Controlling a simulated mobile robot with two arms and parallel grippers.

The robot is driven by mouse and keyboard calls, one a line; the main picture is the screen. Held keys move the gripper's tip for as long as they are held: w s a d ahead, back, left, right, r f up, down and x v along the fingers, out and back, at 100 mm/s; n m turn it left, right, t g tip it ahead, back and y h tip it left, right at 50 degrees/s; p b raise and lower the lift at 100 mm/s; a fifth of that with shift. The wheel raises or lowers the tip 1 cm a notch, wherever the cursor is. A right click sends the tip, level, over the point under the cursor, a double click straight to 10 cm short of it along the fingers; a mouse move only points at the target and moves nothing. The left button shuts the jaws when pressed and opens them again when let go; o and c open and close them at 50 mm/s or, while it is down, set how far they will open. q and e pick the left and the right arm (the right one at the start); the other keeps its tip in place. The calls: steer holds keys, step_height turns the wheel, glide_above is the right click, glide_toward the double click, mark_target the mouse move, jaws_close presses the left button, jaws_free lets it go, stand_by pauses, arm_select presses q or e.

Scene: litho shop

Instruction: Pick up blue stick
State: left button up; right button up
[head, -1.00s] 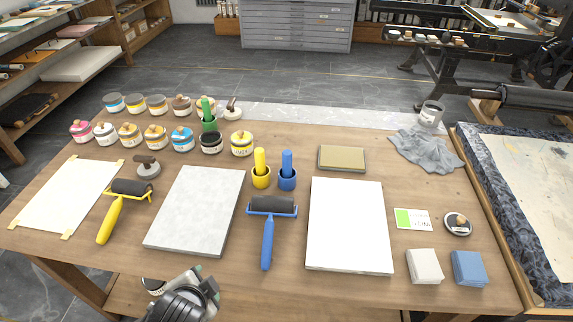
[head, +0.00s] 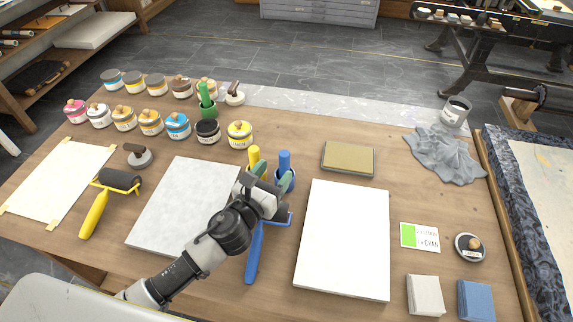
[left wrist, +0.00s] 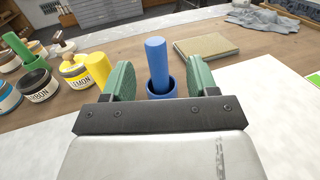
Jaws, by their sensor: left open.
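The blue stick (head: 285,161) stands upright in a small blue cup (head: 285,182) near the middle of the table. In the left wrist view the blue stick (left wrist: 157,65) rises from its cup (left wrist: 163,92), straight ahead and between my fingers. My left gripper (head: 270,175) is open and empty, with green finger pads on either side of the blue stick's line in the left wrist view (left wrist: 160,80). It does not appear to touch the stick. The gripper partly hides the blue cup and the yellow stick's cup in the head view. My right gripper is not in view.
A yellow stick (head: 254,158) stands just left of the blue one. A blue-handled roller (head: 254,252) lies partly under my left arm. Lidded ink jars (head: 208,131), a green stick (head: 206,97) and a tan block (head: 347,158) are farther back. A white slab (head: 345,240) lies to the right.

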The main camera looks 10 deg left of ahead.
mark_target(287, 152)
arm_select(q)
steer(key=x, duration=0.2)
steer(key=shift+w+d, duration=0.1)
steer(key=shift+w, duration=0.15)
steer(key=shift+w+d+r, duration=0.1)
steer(key=shift+w, duration=0.5)
steer(key=x, duration=0.3)
steer(key=shift+w, duration=0.8)
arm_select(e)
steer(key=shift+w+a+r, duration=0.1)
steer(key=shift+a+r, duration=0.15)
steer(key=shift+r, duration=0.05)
arm_select(q)
steer(key=shift+s, duration=0.1)
steer(key=shift+c, duration=1.2)
steer(key=c, duration=0.8)
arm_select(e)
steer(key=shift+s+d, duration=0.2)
arm_select(q)
steer(key=shift+p, duration=0.3)
